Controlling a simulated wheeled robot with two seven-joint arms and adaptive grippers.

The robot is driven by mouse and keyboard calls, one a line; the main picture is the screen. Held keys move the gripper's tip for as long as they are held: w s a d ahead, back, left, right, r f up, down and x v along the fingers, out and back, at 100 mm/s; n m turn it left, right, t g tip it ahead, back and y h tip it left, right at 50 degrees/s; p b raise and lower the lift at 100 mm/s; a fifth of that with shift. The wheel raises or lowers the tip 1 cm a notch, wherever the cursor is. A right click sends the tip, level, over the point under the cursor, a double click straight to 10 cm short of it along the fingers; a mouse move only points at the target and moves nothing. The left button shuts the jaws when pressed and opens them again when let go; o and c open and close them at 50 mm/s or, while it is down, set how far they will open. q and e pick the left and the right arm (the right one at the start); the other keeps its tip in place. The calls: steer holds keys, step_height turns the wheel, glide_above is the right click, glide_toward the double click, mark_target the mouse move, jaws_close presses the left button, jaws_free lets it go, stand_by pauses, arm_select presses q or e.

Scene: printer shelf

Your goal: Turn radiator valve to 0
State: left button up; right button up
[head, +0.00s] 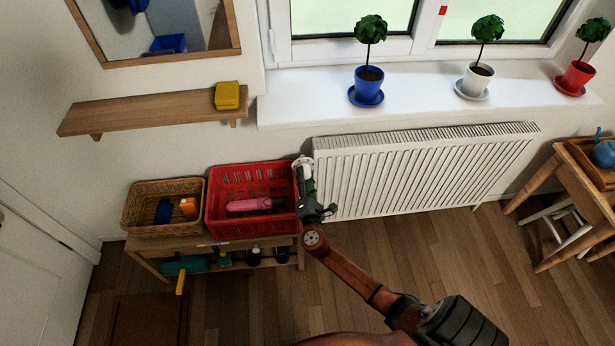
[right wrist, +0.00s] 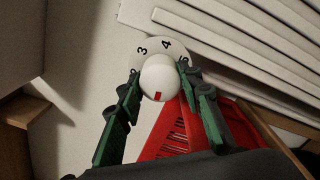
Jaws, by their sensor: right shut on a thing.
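The radiator valve (right wrist: 160,74) shows in the right wrist view as a round white knob with a red mark on its lower side. My right gripper (head: 307,179) is at the left end of the radiator (head: 420,168) in the head view. Its green fingers lie on both sides of the knob and are shut on it. In the head view the valve (head: 302,162) is mostly covered by the gripper. My left gripper is not in view.
A red basket (head: 224,181) stands close beside the valve on a wooden bench, with a wicker basket (head: 128,211) to its left. Potted plants stand on the windowsill (head: 415,88) above. A wooden table (head: 577,190) is at the right. The floor before the radiator is free.

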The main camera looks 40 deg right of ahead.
steer(key=n+p, duration=0.3)
steer(key=n, duration=0.3)
steer(key=shift+a+r, duration=0.1)
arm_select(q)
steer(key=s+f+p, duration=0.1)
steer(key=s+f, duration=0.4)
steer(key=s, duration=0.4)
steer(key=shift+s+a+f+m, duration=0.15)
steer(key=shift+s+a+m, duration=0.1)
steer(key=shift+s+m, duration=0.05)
arm_select(e)
steer(key=shift+n, duration=1)
steer(key=o, duration=1.2)
steer(key=shift+c, duration=0.2)
steer(key=v, duration=1.2)
